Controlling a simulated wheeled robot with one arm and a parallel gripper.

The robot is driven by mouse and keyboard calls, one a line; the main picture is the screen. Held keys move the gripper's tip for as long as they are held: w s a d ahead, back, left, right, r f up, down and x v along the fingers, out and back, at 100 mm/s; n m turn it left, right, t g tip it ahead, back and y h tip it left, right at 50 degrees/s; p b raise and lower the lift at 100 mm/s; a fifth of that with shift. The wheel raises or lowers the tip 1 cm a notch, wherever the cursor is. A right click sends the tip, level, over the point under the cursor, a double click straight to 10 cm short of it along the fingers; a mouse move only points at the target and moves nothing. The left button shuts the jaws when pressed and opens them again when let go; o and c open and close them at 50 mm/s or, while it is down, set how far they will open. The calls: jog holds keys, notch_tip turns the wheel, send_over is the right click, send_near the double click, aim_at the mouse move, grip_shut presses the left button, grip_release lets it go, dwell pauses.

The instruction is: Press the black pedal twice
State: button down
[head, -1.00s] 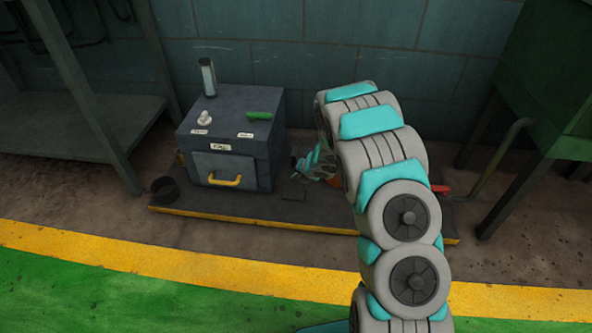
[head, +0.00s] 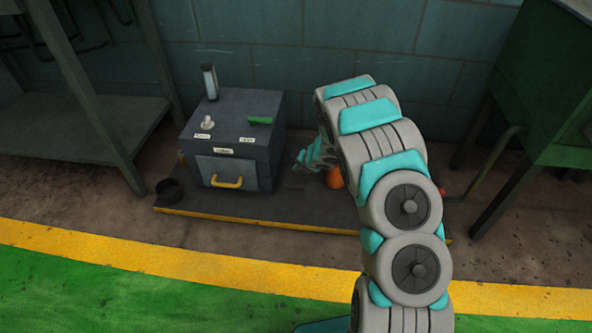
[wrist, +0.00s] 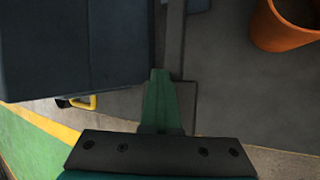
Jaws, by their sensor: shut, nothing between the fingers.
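My gripper (head: 301,165) is at the right side of the dark box, low over the dark platform. In the wrist view its green fingers (wrist: 165,104) are shut and empty, close beside the box wall. I cannot make out the black pedal for certain in either current view. A narrow grey strip (wrist: 172,38) runs out beyond the fingertips, and I cannot tell whether it is part of the pedal. Whether the fingers touch anything is also unclear.
The dark box (head: 235,140) has a yellow handle (head: 227,183), a green lever (head: 260,120) and a white knob (head: 208,121) on it. An orange pot (wrist: 283,24) stands right of my gripper. The platform (head: 250,208) has a yellow front edge. A black cup (head: 169,190) stands at its left end.

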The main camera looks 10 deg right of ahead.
jog(key=shift+w+r+p, duration=0.1)
jog(key=shift+r+p, duration=0.5)
jog(key=shift+r, duration=0.1)
jog(key=shift+f, duration=0.2)
jog(key=shift+f+b, duration=0.25)
jog(key=shift+b, duration=0.3)
